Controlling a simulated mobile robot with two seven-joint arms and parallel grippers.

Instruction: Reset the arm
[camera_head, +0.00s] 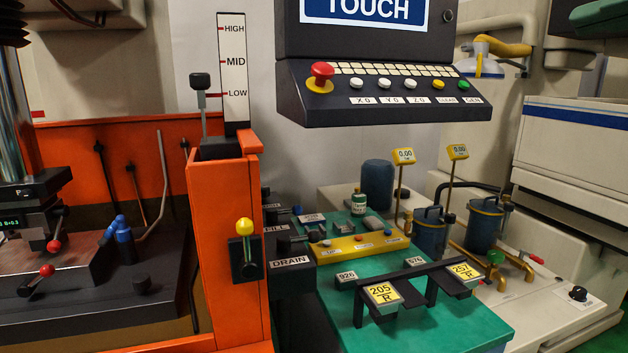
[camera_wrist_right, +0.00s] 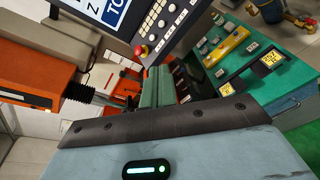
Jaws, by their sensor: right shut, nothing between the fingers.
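My right gripper (camera_wrist_right: 157,75) shows in the wrist view as two grey-green fingers side by side, shut with nothing between them. They extend from the blue-grey wrist body with its dark edge plate and a lit green indicator. Beyond the fingers are the machine's orange tank and the dark control panel. My left gripper is not in view.
An orange tank (camera_head: 225,200) carries a HIGH/MID/LOW gauge (camera_head: 233,70) and a yellow-knobbed lever (camera_head: 245,240). A control panel (camera_head: 385,100) with a red stop button (camera_head: 321,72) hangs above. A green bench (camera_head: 430,325) holds a rack with tagged holders (camera_head: 383,294).

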